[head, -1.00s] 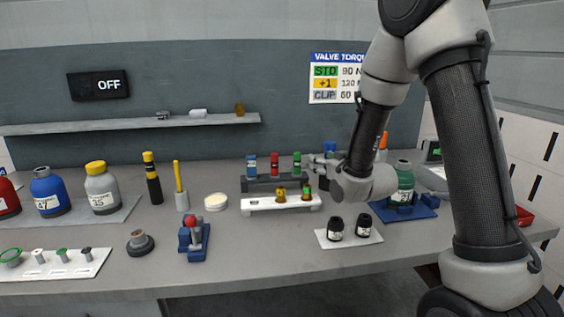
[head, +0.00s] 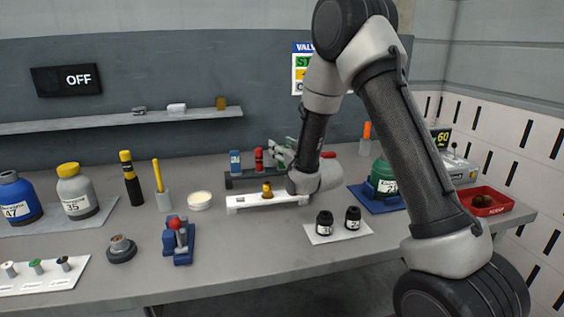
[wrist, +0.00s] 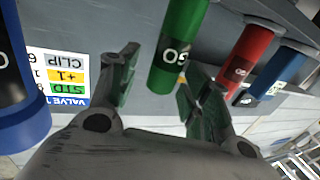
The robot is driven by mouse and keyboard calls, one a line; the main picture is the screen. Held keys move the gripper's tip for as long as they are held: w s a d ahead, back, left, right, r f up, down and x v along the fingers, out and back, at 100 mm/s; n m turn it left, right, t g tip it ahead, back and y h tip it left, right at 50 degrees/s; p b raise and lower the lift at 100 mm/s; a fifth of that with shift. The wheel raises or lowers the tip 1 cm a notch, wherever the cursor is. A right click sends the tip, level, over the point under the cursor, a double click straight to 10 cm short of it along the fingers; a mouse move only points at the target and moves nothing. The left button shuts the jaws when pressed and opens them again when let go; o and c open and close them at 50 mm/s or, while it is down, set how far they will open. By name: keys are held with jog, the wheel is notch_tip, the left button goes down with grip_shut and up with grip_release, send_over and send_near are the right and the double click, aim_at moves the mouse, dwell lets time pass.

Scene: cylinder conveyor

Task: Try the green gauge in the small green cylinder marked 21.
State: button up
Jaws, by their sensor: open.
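The green gauge (wrist: 180,45), lettered GO, shows in the wrist view between the two fingertips of my gripper (wrist: 158,74). The fingers are apart, one on each side of the gauge; I cannot tell whether they touch it. In the head view my gripper (head: 284,152) is at the right end of the dark gauge rack (head: 238,183) and hides most of the green gauge. The small green cylinder (head: 379,172), its label partly showing a 2, stands on a blue base (head: 362,200) right of my gripper, partly hidden by my arm.
A red gauge (head: 259,158) and a blue gauge (head: 235,161) stand in the same rack. A white rack (head: 240,204) lies in front. Two black bottles (head: 324,223) stand on a white mat. A red tray (head: 484,203) is at the right. Bare bench lies at front centre.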

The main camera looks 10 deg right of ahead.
grip_shut()
jog(key=shift+r, duration=0.1)
